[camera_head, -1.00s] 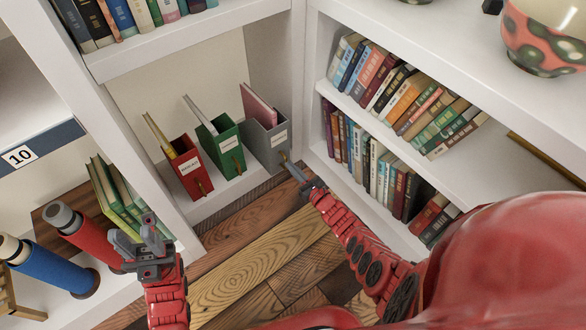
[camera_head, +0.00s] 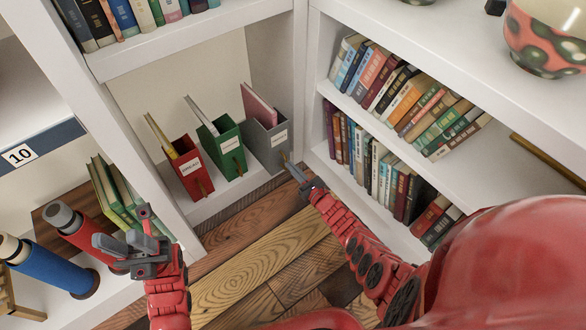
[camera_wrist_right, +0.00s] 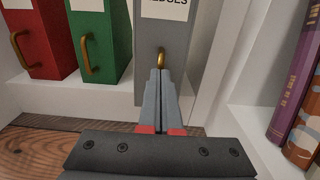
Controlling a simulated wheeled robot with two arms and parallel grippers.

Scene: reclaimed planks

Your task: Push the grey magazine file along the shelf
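The grey magazine file (camera_head: 270,146) stands upright at the right end of the lower shelf, with a pink folder inside, close to the right side panel. It also shows in the right wrist view (camera_wrist_right: 151,38), with a brass pull on its front. My right gripper (camera_head: 290,167) is in front of the grey file, its fingers together and empty. In the wrist view the fingertips (camera_wrist_right: 160,72) are just below the brass pull; I cannot tell if they touch the file. My left gripper (camera_head: 124,226) is open and empty, in front of the left bay.
A green file (camera_head: 226,153) and a red file (camera_head: 188,168) stand left of the grey one, a small gap between. Plank floor (camera_head: 250,265) lies below.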

